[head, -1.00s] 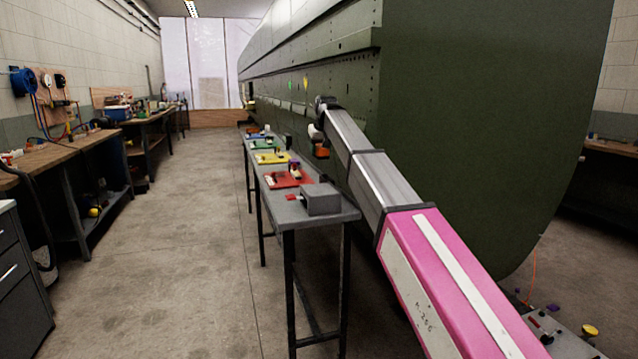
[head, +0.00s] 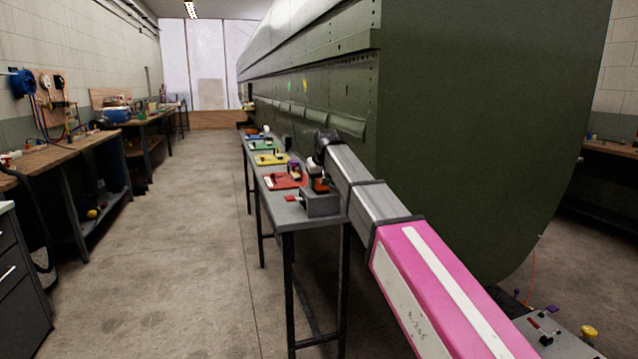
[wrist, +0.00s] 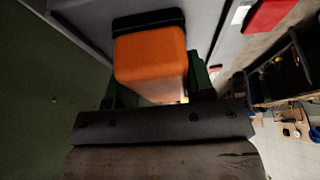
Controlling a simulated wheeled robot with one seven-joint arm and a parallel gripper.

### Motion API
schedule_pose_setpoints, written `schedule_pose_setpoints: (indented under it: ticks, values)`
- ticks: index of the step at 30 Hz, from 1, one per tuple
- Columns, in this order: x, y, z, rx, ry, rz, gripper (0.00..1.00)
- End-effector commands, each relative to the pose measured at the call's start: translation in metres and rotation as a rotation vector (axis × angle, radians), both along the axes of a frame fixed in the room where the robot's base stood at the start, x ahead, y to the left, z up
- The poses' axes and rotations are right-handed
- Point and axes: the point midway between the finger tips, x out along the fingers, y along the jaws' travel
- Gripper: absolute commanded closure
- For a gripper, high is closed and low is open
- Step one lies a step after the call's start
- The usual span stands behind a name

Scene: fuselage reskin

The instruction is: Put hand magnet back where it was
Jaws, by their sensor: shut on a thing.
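The hand magnet, an orange block with a black band at its far end, fills the upper middle of the wrist view (wrist: 150,58). In the head view a small orange part of it (head: 320,185) shows below my wrist, just above or behind the grey box. My gripper (wrist: 157,92) is shut on the magnet, its dark green fingers on either side of the orange body. In the head view the fingers are small and partly hidden by the wrist. I cannot tell whether the magnet touches the bench or the box.
A grey box (head: 322,204) stands at the near end of the narrow grey bench (head: 290,217). A red tag lies left of it. Red (head: 283,181), yellow (head: 269,159) and other coloured mats with tools lie farther along. The green fuselage (head: 470,150) rises close on the right; the left aisle is clear.

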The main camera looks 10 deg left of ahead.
Motion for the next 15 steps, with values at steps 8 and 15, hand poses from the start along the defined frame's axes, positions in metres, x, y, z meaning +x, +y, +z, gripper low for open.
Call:
schedule_pose_setpoints:
  ticks: [8, 15]
  values:
    - [0.0003, 0.0, -0.0016, 0.0, 0.0, 0.0, 0.48]
    - [0.0003, 0.0001, -0.0011, 0.001, -0.001, 0.0, 0.26]
